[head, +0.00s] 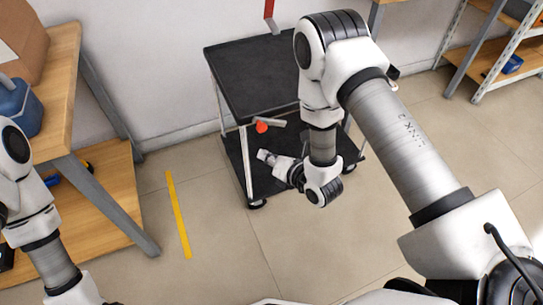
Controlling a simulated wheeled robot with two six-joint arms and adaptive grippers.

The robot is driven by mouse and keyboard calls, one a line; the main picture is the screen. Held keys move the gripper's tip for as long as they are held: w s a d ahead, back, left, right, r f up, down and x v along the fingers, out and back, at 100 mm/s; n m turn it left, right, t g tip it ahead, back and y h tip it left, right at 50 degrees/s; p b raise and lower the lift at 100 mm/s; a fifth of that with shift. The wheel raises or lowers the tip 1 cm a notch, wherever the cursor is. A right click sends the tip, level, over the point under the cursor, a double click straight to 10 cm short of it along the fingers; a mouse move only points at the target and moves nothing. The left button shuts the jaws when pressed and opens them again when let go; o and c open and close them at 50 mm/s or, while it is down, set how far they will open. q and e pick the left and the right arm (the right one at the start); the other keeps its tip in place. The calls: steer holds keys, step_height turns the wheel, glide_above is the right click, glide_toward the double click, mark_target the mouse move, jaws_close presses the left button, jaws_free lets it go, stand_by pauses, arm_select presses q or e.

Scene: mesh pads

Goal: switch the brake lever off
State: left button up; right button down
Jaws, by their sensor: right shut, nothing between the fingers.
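A black cart (240,72) with light metal legs and a lower black shelf stands near the wall at the middle. An orange-red knob (262,127) with a short grey bar shows at its front, below the top; it appears to be the brake lever, but its on or off position is unclear. My right gripper (264,156) is shut and empty, just below the knob, apparently apart from it. My right arm hides the cart's right side. My left arm is at the left edge, and its gripper is out of view.
A wooden workbench (62,100) with a blue container (18,107) stands at the left. A shelf rack (487,62) stands at the right. A yellow strip (178,215) marks the floor. The floor before the cart is clear.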

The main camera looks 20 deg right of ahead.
mark_target(260, 130)
steer(key=x, duration=0.6)
steer(key=shift+w+d+r, duration=0.2)
steer(key=shift+d+r, duration=1.05)
steer(key=shift+r, duration=0.25)
steer(key=shift+r, duration=0.1)
steer(key=shift+d+r+m+y, duration=0.3)
steer(key=shift+r+m+y, duration=0.05)
steer(key=shift+r+m, duration=0.2)
steer(key=shift+d+r+m+y, duration=0.35)
steer(key=shift+r+m, duration=0.1)
steer(key=shift+r, duration=0.1)
steer(key=shift+d+r+m+t+y+p, duration=0.35)
steer(key=shift+d+r+m+t+y, duration=0.25)
steer(key=shift+r+m, duration=0.3)
steer(key=d+m, duration=0.1)
steer(key=d+r+m+t+y, duration=0.1)
steer(key=d+m, duration=0.1)
steer(key=d+r+m, duration=0.1)
steer(key=d, duration=0.1)
steer(key=shift+w+d+r+m+t+y, duration=0.1)
steer(key=shift+d+r+m+t+y, duration=0.05)
steer(key=shift+r+m+t+y, duration=0.2)
steer(key=shift+w, duration=0.1)
